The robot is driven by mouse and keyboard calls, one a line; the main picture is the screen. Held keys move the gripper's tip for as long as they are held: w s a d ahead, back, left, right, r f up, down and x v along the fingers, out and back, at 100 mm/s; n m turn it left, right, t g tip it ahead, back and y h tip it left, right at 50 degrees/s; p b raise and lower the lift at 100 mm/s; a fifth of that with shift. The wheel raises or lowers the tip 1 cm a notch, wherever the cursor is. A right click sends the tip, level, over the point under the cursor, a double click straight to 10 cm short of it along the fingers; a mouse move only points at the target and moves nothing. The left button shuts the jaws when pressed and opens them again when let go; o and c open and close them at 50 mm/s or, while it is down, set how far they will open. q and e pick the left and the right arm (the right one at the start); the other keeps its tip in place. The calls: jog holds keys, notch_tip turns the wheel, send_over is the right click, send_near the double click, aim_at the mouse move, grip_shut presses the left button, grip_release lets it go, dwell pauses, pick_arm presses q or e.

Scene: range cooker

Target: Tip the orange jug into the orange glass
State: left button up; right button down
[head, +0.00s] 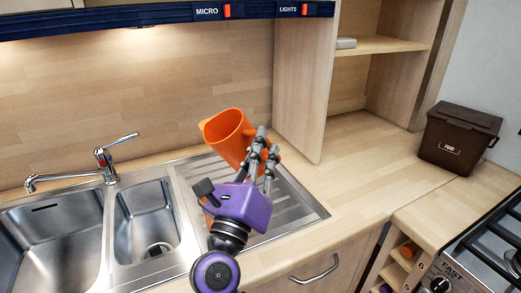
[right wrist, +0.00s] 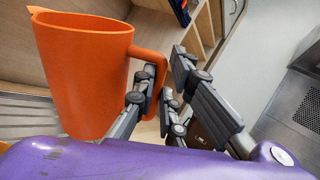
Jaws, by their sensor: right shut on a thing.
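The orange jug (head: 226,134) is held up above the ribbed drainboard, tilted a little to the left in the head view, with its open mouth and spout at the upper left. It also shows large in the right wrist view (right wrist: 82,70), with its handle (right wrist: 150,65) toward the fingers. My right gripper (head: 264,150) is shut on the jug's handle. A small patch of orange (head: 208,208) shows low beside my purple gripper body. It may be the orange glass, but most of it is hidden. My left gripper is not in view.
A steel sink (head: 50,240) with two basins and a tap (head: 104,160) lies to the left. The wooden counter (head: 365,170) is clear on the right. A brown food bin (head: 460,138) stands farther right, near the cooker (head: 475,265). A tall cabinet panel (head: 303,85) rises behind the drainboard.

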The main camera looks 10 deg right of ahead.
jog(key=shift+r+n+t, duration=0.15)
jog(key=shift+n+t, duration=0.15)
jog(key=shift+n, duration=0.1)
jog(key=shift+r, duration=0.1)
dwell(0.7)
jog(key=shift+a+n+t+y+b, duration=0.15)
jog(key=shift+n+t+y+b, duration=0.15)
jog(key=shift+n+t+b, duration=0.45)
dwell(0.6)
